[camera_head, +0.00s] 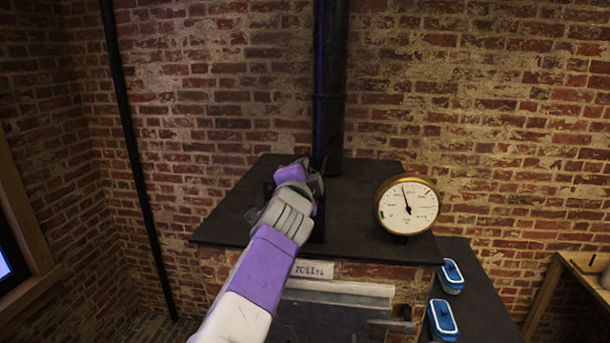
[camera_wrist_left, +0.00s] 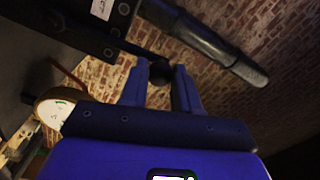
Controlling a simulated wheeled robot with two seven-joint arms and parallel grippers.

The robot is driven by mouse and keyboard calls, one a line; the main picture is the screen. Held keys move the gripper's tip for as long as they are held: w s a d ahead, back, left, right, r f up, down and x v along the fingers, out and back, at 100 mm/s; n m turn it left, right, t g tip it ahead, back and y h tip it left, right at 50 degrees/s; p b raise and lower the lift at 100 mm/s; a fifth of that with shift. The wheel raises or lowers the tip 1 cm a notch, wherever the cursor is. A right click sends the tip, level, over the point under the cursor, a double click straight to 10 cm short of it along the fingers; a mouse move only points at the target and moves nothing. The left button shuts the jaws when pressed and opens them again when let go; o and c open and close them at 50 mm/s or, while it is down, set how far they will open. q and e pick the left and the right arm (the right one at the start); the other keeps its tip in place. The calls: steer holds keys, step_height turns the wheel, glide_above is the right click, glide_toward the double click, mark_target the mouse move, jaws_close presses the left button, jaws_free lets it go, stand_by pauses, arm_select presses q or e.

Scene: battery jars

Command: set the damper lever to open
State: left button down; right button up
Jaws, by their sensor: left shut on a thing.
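The damper lever shows in the left wrist view as a thin dark rod ending in a round dark knob (camera_wrist_left: 160,72). It comes off a dark mounting plate (camera_wrist_left: 75,28) with a white label (camera_wrist_left: 101,9), whose writing I cannot read. My left gripper (camera_wrist_left: 161,75) is shut on the knob, one finger on each side. In the head view my left gripper (camera_head: 312,182) is over the dark stove top (camera_head: 360,205), just in front of the black flue pipe (camera_head: 329,100). There the arm hides most of the lever and plate. My right gripper is not in view.
A round brass gauge (camera_head: 407,205) stands at the stove's right edge, clear of my arm. Two blue-lidded containers (camera_head: 452,274) (camera_head: 442,318) rest on a lower dark surface at the right. A brick wall (camera_head: 220,90) stands behind.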

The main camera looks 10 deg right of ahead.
arm_select(q)
steer(key=c, duration=0.8)
jaws_free()
steer(key=shift+d, duration=0.1)
steer(key=b+v, duration=0.4)
steer(key=v, duration=0.3)
steer(key=shift+s+b, duration=0.35)
steer(key=shift+b, duration=0.05)
